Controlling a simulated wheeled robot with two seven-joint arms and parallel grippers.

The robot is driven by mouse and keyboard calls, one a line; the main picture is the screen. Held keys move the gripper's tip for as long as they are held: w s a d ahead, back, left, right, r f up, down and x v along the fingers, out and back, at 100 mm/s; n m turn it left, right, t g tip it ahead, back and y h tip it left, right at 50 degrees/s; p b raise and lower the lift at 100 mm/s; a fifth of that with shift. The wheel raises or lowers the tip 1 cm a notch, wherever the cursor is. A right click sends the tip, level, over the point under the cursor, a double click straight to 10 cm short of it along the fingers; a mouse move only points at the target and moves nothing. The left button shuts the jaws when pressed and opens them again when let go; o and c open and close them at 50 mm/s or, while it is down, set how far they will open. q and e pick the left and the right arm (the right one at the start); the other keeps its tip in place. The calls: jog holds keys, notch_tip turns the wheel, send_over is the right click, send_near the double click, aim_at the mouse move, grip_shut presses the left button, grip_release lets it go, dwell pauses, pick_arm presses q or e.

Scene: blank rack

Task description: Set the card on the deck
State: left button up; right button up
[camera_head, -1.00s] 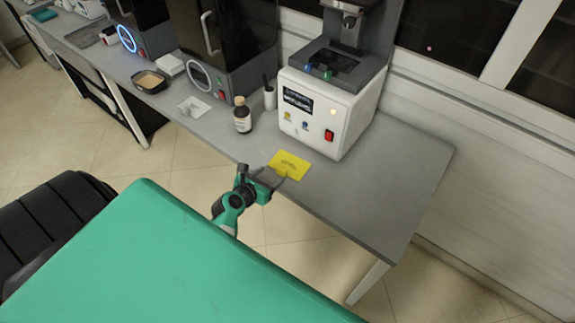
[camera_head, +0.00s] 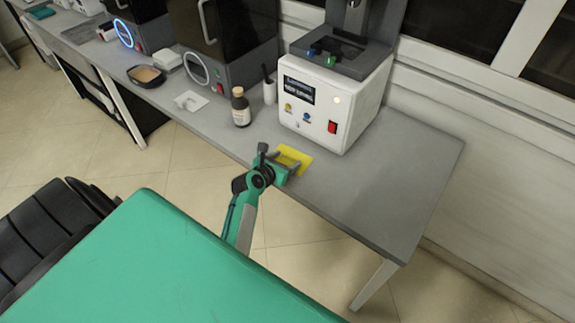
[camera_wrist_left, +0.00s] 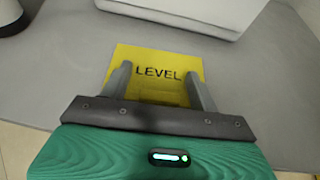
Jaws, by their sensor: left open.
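A yellow card (camera_head: 293,158) lies flat on the grey bench near its front edge. In the left wrist view the card (camera_wrist_left: 158,56) shows the word "LEVEL". My left gripper (camera_head: 281,158) is open and empty at the card's near side. In the wrist view its two fingers reach over the card, one towards each side (camera_wrist_left: 158,72); I cannot tell whether they touch it. The white machine behind the card has a dark flat deck (camera_head: 342,66) on top, with small blue and green pieces on it. My right gripper is not in view.
The white machine (camera_head: 320,115) stands just behind the card. A brown bottle (camera_head: 240,110) and a white holder (camera_head: 269,92) stand to its left. The bench (camera_head: 400,165) is clear to the right. A dark tray (camera_head: 146,76) lies farther left.

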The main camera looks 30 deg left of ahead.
pick_arm(q)
jog(key=c, duration=1.1)
jog(key=shift+r, duration=0.1)
